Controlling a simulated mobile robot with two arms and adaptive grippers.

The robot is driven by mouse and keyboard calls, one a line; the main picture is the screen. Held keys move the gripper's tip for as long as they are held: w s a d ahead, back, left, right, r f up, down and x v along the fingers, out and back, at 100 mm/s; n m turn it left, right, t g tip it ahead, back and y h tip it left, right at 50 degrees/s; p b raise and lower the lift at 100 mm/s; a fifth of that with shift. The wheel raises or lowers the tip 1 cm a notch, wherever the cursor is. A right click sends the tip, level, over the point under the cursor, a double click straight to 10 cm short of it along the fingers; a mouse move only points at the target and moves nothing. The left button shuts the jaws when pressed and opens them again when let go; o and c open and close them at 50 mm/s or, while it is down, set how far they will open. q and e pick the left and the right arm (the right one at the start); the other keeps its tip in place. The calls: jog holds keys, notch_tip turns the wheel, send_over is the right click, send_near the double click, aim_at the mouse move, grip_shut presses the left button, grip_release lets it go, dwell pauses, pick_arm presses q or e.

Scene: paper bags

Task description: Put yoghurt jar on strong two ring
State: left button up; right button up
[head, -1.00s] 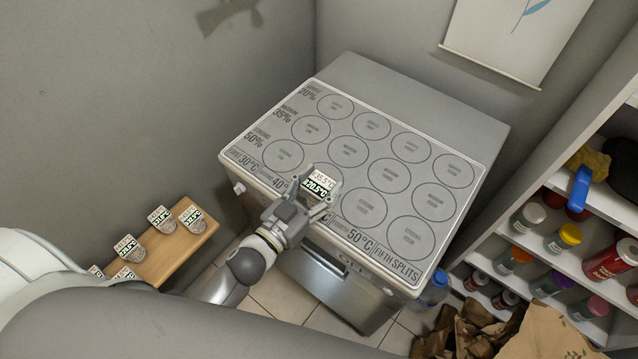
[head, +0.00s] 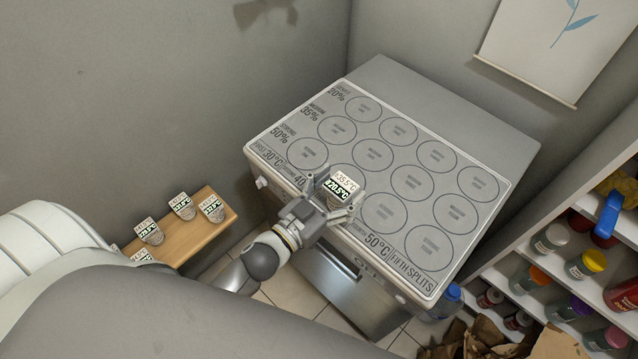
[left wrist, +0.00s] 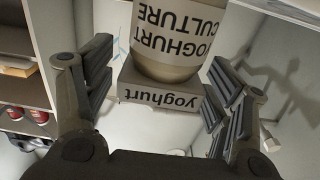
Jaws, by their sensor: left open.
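The yoghurt jar (head: 347,186), with a temperature display on its top, is upright over the second ring of the strong 50% row on the grey ringed board (head: 408,217). It covers most of that ring, and its base is hidden. My left gripper (head: 328,201) is open, with its fingers on either side of the jar. In the left wrist view the jar (left wrist: 168,68) and its "yoghurt" label show between the spread fingers, with gaps on both sides. Other strong rings, such as the first (head: 307,153) and third (head: 384,213), are bare. My right gripper is not in view.
Several similar jars (head: 182,206) stand on a wooden shelf (head: 203,236) at the left. A shelving unit with coloured-lid containers (head: 586,264) stands at the right. Crumpled brown paper (head: 480,342) lies at the bottom right. The board's other rings are empty.

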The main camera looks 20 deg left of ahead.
pick_arm(q)
jog(key=b+v, duration=0.2)
jog(key=v, duration=0.9)
jog(key=shift+s, duration=0.25)
jog(key=shift+a, duration=0.1)
